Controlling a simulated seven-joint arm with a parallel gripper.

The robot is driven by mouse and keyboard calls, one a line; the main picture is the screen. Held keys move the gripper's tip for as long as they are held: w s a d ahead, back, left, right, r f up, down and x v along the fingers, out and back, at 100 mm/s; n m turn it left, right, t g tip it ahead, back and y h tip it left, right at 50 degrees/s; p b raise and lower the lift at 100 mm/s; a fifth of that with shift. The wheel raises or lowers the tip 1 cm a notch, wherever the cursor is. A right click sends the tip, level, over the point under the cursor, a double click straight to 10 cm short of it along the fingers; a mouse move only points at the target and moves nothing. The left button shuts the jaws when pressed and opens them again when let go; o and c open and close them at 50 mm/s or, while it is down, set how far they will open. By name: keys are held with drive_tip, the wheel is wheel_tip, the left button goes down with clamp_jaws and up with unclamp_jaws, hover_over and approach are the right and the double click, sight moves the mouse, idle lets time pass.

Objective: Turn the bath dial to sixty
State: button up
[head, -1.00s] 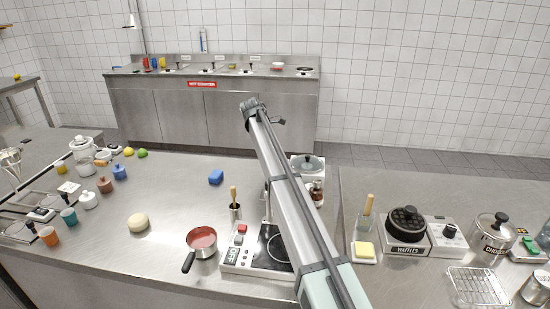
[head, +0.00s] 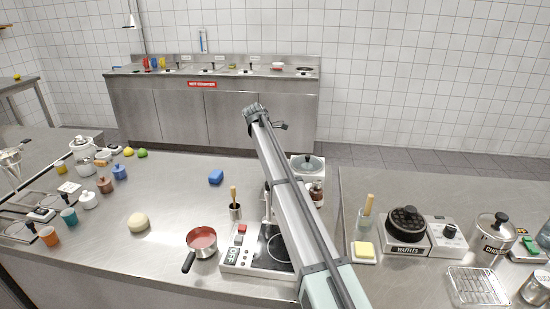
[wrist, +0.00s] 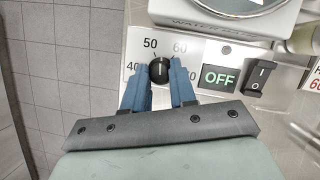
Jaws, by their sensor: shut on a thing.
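The black bath dial (wrist: 159,71) sits on the white front panel of the water bath (wrist: 225,14) in the wrist view. Printed marks 40, 50 and 60 show around it, and another mark is partly covered by a finger. The exact pointer direction is too small to tell. My gripper (wrist: 160,76) has its blue fingers on either side of the dial, shut on it. A display (wrist: 220,78) right of the dial reads OFF, with a black rocker switch (wrist: 262,78) beyond. In the head view the bath (head: 309,160) shows behind my arm, and my gripper is hidden.
A red saucepan (head: 202,241) and a hot plate (head: 240,259) stand left of my arm. A waffle maker (head: 406,225) and butter dish (head: 364,252) are at right. The left counter's middle is mostly clear.

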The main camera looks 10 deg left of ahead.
clamp_jaws()
drive_tip(key=shift+m, duration=0.4)
drive_tip(key=m, duration=0.1)
drive_tip(key=m+g, duration=0.1)
drive_tip(key=shift+w+m, duration=0.2)
drive_tip(key=shift+m, duration=0.1)
drive_tip(key=shift+m+g, duration=0.9)
drive_tip(key=shift+m, duration=1)
drive_tip(key=o, duration=0.8)
unclamp_jaws()
drive_tip(key=shift+c, duration=0.2)
